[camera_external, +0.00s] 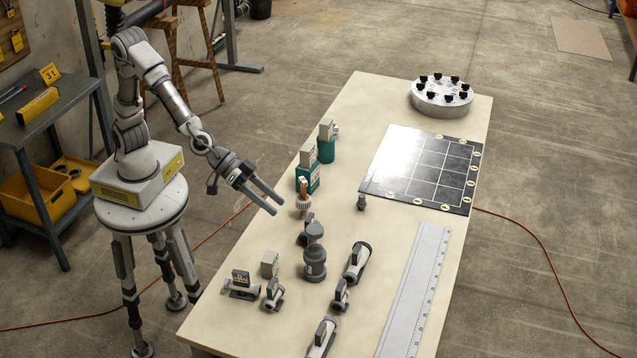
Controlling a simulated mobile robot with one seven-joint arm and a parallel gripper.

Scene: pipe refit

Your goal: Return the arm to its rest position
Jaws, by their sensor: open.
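My gripper (262,200) is open and empty, with its two fingers parted. It hangs at the left edge of the long cream table (350,115) and points down and to the right. I see a gap between the two, though the depth is hard to judge. My arm reaches out, bent, from its base on the round stand at the left.
Grey pipe fittings and valves (315,262) stand at the table's near end. Green-based parts (308,178) stand behind the gripper. A black grid board (412,195), a ruler (415,290) and a round flange (441,108) lie right. A workbench (45,125) stands left.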

